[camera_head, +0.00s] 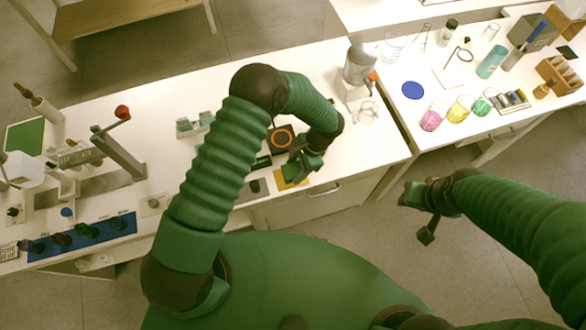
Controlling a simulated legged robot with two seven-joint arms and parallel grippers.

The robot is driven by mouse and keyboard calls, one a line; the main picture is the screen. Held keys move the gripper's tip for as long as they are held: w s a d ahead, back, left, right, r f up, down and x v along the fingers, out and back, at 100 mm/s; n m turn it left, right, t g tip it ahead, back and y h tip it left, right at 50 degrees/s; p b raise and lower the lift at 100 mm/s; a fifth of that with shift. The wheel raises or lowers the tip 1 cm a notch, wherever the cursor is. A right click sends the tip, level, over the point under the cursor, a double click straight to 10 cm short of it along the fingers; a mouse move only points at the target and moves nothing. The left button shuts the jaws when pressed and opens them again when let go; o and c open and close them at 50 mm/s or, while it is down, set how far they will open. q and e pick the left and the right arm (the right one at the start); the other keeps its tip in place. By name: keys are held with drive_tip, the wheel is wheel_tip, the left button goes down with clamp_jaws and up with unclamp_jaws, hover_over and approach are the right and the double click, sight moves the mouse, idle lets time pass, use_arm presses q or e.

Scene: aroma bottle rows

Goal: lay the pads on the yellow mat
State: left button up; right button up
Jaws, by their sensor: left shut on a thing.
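The yellow mat (281,182) lies at the front edge of the white bench, partly hidden under my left gripper. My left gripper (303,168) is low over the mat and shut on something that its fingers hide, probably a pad. A small dark pad-like piece (255,187) lies on a pale surface left of the mat, and a dark green-black flat piece (262,162) lies behind it. I cannot tell for sure that these are pads. My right gripper (418,215) is open and empty, over the floor off the bench.
A black device with an orange ring (281,138) stands just behind my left gripper. A grey dispenser (360,65) is at the back right. A blue mat (83,238) with dark bottles and a lever press (118,155) are on the left. Coloured flasks (458,110) stand on the right bench.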

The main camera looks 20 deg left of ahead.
sight(293, 172)
use_arm(q)
drive_tip(key=shift+w+a, duration=0.15)
drive_tip(key=shift+a, duration=1)
wheel_tip(293, 172, down, 4)
drive_tip(key=shift+d+r+p, duration=0.1)
drive_tip(key=shift+r+p, duration=0.15)
drive_tip(key=shift+p, duration=0.3)
drive_tip(key=shift+w+d+f, duration=0.1)
drive_tip(key=shift+d+f, duration=0.1)
drive_tip(key=shift+d, duration=0.15)
drive_tip(key=shift+d+r, duration=0.1)
drive_tip(key=shift+d, duration=0.65)
drive_tip(key=o, duration=1.3)
drive_tip(key=shift+a, duration=0.6)
drive_tip(key=shift+a+f, duration=0.2)
drive_tip(key=shift+d, duration=0.45)
use_arm(e)
drive_tip(key=shift+r, duration=0.35)
use_arm(q)
drive_tip(key=shift+a, duration=0.2)
use_arm(e)
drive_tip(key=shift+a, duration=0.15)
drive_tip(key=shift+r, duration=0.1)
